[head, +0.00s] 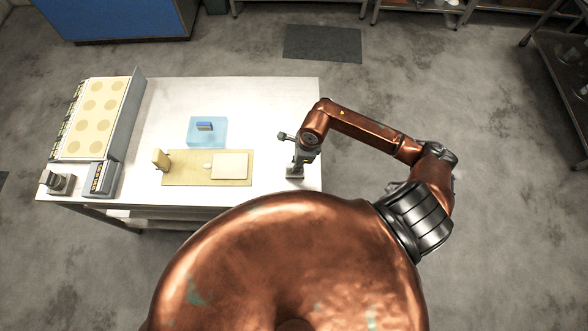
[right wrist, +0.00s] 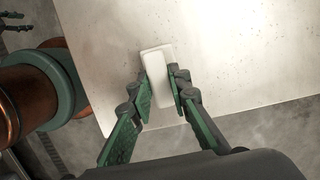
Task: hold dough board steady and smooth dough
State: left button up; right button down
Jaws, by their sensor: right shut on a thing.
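The tan dough board (head: 178,178) lies flat near the table's front edge in the head view. A pale, flat square, perhaps dough (head: 230,166), lies on its right part, with a small white piece (head: 207,166) beside it. An upright tan block (head: 161,159) stands at the board's left end. My right gripper (head: 295,170) is right of the board, near the table's front right corner. In the right wrist view its fingers (right wrist: 163,95) are shut on a white rounded block (right wrist: 155,63). Dark parts, probably my left gripper (right wrist: 13,21), show small at the upper left there.
A blue tray (head: 193,139) with a darker blue item (head: 205,126) lies behind the board. A rack with round discs (head: 108,92) and a small grey device (head: 102,180) stand at the table's left. The table (head: 265,110) is bare at the back right.

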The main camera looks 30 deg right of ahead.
jog(key=shift+r+p, duration=1.55)
jog(key=shift+r, duration=1.5)
jog(key=shift+w, duration=0.1)
jog(key=shift+w+a+r+n+b, duration=0.15)
jog(key=shift+a+n+b, duration=0.1)
jog(key=shift+n, duration=0.35)
jog(key=shift+w+a+f+n+b, duration=0.15)
jog(key=shift+n+b, duration=0.1)
jog(key=shift+n, duration=0.35)
jog(key=n+b, duration=0.1)
jog(key=n, duration=0.2)
jog(key=w+a+r+n+g+b, duration=0.1)
jog(key=n, duration=0.2)
jog(key=w+a+r+n+g+b, duration=0.1)
jog(key=n, duration=0.1)
jog(key=shift+r+n, duration=0.2)
jog(key=shift+n, duration=0.2)
notch_tip(320, 180, up, 6)
jog(key=w+n+g+h+b, duration=0.1)
jog(key=n+b, duration=0.3)
jog(key=n, duration=0.9)
jog(key=shift+a+h, duration=0.15)
jog(key=shift+h, duration=0.25)
jog(key=shift+w, duration=0.1)
